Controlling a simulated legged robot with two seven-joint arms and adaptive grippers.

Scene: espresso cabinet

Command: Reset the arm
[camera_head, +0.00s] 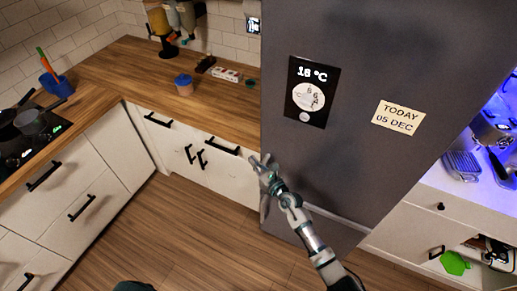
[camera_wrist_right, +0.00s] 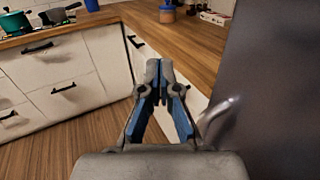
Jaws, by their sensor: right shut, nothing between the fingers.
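My right arm reaches up from the bottom right in the head view. My right gripper (camera_head: 262,162) is in front of the left edge of the grey fridge (camera_head: 400,70), near the white cabinet doors. In the right wrist view my right gripper (camera_wrist_right: 160,68) has its two blue-sided fingers together at the tips, with nothing held between them. The fridge (camera_wrist_right: 275,80) stands close on its right there. My left gripper is not in view. A small dark shape at the bottom edge of the head view is too cropped to identify.
A wooden counter (camera_head: 110,78) with white drawers runs along the left and back. A blue-lidded jar (camera_head: 184,85) and a blue utensil cup (camera_head: 57,86) stand on it. A pan (camera_head: 30,122) sits on the hob. An open-fronted shelf with a green item (camera_head: 455,263) is at right. The wooden floor (camera_head: 190,230) is clear.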

